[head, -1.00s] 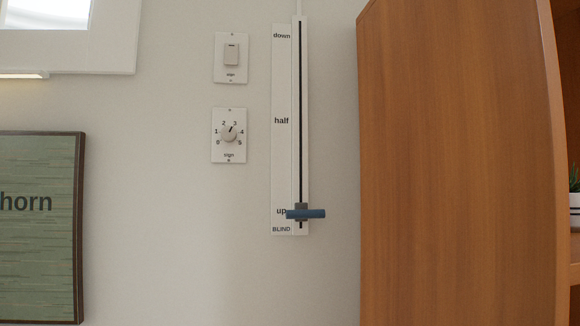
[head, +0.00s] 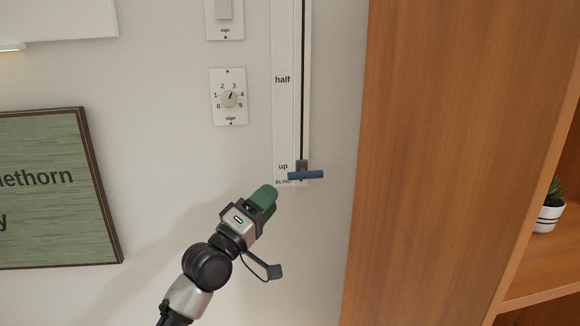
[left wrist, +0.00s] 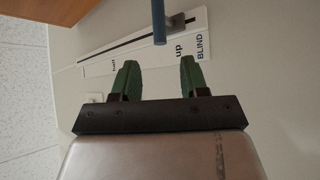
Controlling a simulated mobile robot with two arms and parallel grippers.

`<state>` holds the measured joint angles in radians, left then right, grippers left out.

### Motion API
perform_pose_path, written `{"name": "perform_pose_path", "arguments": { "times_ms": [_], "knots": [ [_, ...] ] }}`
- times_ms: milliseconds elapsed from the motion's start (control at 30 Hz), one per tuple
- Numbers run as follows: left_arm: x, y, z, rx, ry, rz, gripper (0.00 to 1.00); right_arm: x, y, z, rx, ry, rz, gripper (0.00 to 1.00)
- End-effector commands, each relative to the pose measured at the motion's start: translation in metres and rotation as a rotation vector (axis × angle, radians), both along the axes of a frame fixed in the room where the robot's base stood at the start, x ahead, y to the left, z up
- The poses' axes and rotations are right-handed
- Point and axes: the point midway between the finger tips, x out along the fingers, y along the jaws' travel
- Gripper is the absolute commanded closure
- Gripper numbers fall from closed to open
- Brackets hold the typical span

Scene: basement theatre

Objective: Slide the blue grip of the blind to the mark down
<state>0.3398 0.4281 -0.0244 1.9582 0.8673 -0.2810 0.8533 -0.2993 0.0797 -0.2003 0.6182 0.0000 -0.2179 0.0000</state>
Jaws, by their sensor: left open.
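The blue grip (head: 306,175) of the blind is a short horizontal bar on a grey slider, at the bottom of a vertical slot by the word "up". The white blind panel (head: 284,120) shows "half" higher up; the "down" mark is out of the head view now. My left gripper (head: 264,200) is below and to the left of the grip, apart from it. In the left wrist view its green fingers (left wrist: 158,78) are spread with nothing between them, and the blue grip (left wrist: 159,22) is beyond the fingertips. My right gripper is not in view.
A dial plate (head: 229,97) and a switch plate (head: 224,18) are on the wall left of the panel. A wooden bookcase (head: 450,130) stands close on the right, with a potted plant (head: 549,212). A framed green sign (head: 50,190) hangs at left.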

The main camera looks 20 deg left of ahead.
Motion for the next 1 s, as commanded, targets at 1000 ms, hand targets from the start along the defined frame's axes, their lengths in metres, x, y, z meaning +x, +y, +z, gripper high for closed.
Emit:
{"name": "perform_pose_path", "arguments": {
  "times_ms": [1000],
  "knots": [
    [0.069, -0.024, 0.031, 0.004, 0.001, 0.002, 0.83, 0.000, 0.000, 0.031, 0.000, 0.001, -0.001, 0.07]
  ]
}}
